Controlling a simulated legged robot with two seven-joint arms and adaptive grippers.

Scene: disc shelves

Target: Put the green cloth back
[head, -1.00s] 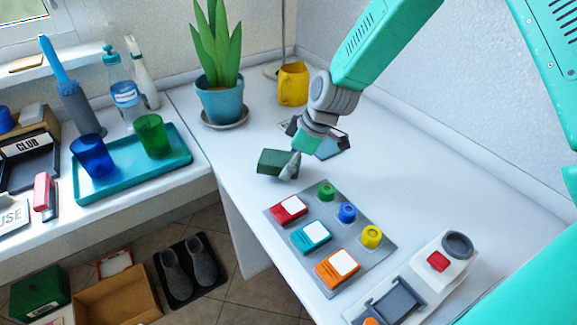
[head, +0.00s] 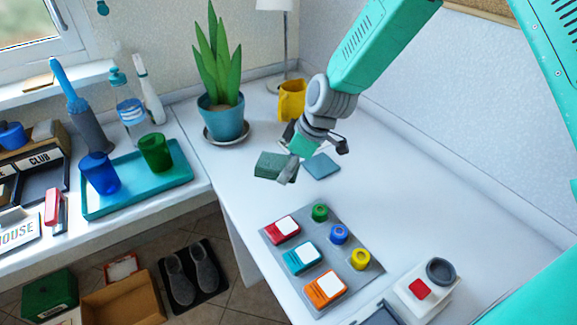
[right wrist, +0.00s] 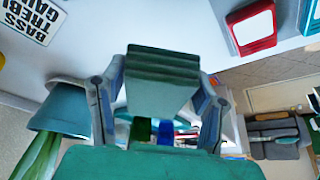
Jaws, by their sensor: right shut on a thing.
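The green cloth (head: 272,165) is a small, folded dark green block. My right gripper (head: 290,168) is shut on it and holds it over the white desk, left of a flat blue-grey square. In the right wrist view the cloth (right wrist: 162,80) shows as stacked green layers between the two fingers. The teal tray (head: 135,186) on the left counter bears a blue cup (head: 100,173) and a green cup (head: 155,153). My left gripper is not in view.
A potted plant (head: 224,122) and a yellow cup (head: 291,100) stand behind the gripper. The flat blue-grey square (head: 321,166) lies on the desk. A grey mat (head: 350,285) with coloured blocks and knobs lies in front.

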